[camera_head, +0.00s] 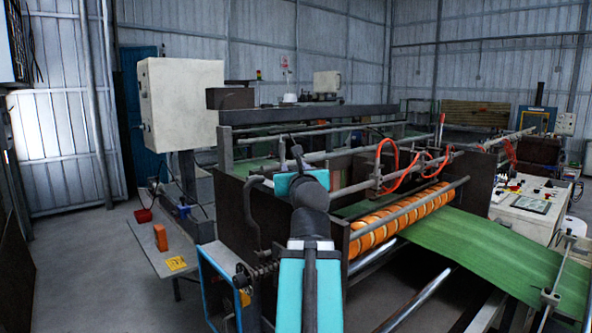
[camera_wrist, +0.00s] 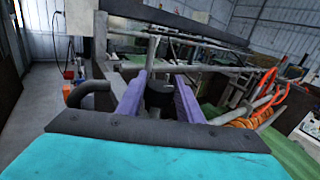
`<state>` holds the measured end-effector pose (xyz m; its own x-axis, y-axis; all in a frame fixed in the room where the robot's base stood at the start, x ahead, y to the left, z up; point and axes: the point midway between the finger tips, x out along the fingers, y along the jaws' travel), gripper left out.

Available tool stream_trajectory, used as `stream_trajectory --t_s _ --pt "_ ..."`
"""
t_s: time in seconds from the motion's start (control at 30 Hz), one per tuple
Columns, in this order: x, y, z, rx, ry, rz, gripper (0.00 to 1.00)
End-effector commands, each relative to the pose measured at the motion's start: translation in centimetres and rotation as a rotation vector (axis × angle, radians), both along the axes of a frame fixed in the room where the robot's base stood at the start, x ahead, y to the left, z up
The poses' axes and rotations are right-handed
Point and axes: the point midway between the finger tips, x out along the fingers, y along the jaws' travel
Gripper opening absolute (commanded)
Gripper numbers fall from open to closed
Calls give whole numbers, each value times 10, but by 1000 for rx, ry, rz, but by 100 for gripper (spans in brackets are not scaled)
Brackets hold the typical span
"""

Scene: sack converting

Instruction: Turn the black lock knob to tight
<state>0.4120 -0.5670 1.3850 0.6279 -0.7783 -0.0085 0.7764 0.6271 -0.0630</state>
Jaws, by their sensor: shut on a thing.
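In the wrist view, the black lock knob (camera_wrist: 159,97) is a short dark cylinder between the two purple fingers of my gripper (camera_wrist: 160,86). The fingers stand one on each side of it, and my gripper is shut on it. The knob's far side and any marking on it are hidden. In the head view, my teal and dark arm reaches forward over the near end of the machine. It covers most of the gripper and the knob there.
A grey bar (camera_wrist: 150,55) rises just beyond the knob. Orange rollers (camera_head: 400,222) and green sheet (camera_head: 500,245) lie to the right, with red hoses (camera_head: 385,165) above. A side table (camera_head: 150,243) holding an orange block (camera_head: 160,237) stands at left.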

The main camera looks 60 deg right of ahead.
Motion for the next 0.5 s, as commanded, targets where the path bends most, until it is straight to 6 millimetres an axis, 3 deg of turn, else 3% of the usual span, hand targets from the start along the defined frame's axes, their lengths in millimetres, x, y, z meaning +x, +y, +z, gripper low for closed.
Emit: stream_trajectory --t_s 0.03,0.13,0.5 --pt "-2 -2 4 -9 -2 -6 38" --pt "-1 -2 3 -8 -2 -6 52" --pt "-1 0 1 -4 -2 -2 52"
